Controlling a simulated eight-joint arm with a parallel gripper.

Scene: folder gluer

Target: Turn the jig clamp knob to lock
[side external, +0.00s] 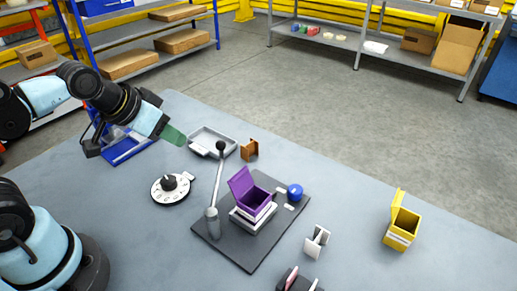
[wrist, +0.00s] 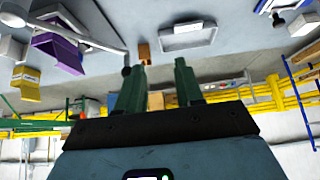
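The jig is a dark base plate (side external: 240,258) holding an open purple box (side external: 252,196) in a pale holder. A blue round knob (side external: 295,192) sits at the plate's right corner. A grey lever (side external: 216,185) with a black ball end rises at its left. A white dial (side external: 160,195) with a black knob (side external: 169,183) lies left of the plate. I cannot tell which knob is the clamp's. My gripper (side external: 178,137) is raised behind the dial, apart from all of these. In the wrist view its green fingers (wrist: 157,75) are spread, with nothing held.
A grey tray (side external: 228,137) and a brown bracket (side external: 249,150) lie behind the jig. A blue tray (side external: 128,150) is under my wrist. A white bracket (side external: 316,242) and a yellow box (side external: 402,230) are at right.

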